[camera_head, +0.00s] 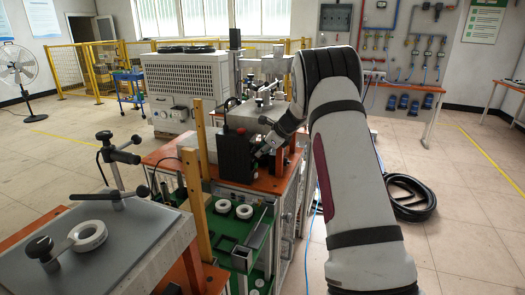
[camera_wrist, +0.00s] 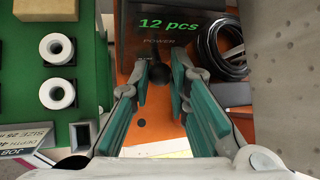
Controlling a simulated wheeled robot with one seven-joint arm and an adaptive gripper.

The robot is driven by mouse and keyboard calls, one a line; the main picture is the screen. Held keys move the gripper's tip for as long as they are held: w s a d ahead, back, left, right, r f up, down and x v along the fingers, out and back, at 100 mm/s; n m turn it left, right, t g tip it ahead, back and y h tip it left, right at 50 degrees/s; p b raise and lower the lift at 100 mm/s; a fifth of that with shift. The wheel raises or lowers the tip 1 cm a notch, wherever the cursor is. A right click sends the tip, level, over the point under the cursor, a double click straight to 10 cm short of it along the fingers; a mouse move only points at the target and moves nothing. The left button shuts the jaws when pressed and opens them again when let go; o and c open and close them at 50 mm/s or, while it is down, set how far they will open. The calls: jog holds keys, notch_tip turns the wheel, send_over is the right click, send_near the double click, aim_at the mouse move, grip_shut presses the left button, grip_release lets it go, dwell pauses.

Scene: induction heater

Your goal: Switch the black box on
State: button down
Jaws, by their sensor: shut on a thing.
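The black box (camera_head: 235,158) stands on the orange tabletop, with a small red part on its top in the head view. In the wrist view the black box (camera_wrist: 205,42) shows green "12 pcs" lettering with the word "POWER" below it. A round black knob (camera_wrist: 158,73) sits under that word. My gripper (camera_wrist: 160,72) has its teal-lined fingers on either side of the knob and is shut on it. In the head view my gripper (camera_head: 264,152) is at the right side of the box, and the knob is hidden there.
A green tray (camera_wrist: 20,75) with white rings (camera_wrist: 57,92) lies left of my gripper. A coiled black cable (camera_wrist: 222,58) lies right of the box. A wooden post (camera_head: 196,190) stands in front of the box. A grey plate with clamps (camera_head: 110,250) is at the front left.

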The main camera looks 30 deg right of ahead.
jog(key=shift+d, duration=0.15)
jog(key=c, duration=1.5)
grip_release()
jog(key=v, duration=1.2)
